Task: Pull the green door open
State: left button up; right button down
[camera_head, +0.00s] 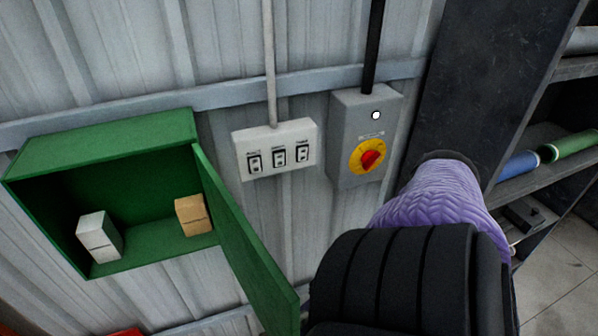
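A green wall cabinet (110,138) hangs at the left of the head view. Its green door (245,240) is swung open, hinged on the cabinet's right side and standing out toward me. Inside, a white box (99,237) sits at the left and a tan box (192,215) at the right. My arm, with a black segment and a purple sleeve, comes in from the bottom right, to the right of the door and apart from it in the picture. No gripper fingers show; neither gripper is in view. The door's lower end is cut off near the bottom edge.
A white switch panel (276,149) and a grey box with a red and yellow rotary switch (369,157) are on the corrugated wall, right of the cabinet. A dark shelf at the far right holds a blue roll (519,165) and a green roll (568,145).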

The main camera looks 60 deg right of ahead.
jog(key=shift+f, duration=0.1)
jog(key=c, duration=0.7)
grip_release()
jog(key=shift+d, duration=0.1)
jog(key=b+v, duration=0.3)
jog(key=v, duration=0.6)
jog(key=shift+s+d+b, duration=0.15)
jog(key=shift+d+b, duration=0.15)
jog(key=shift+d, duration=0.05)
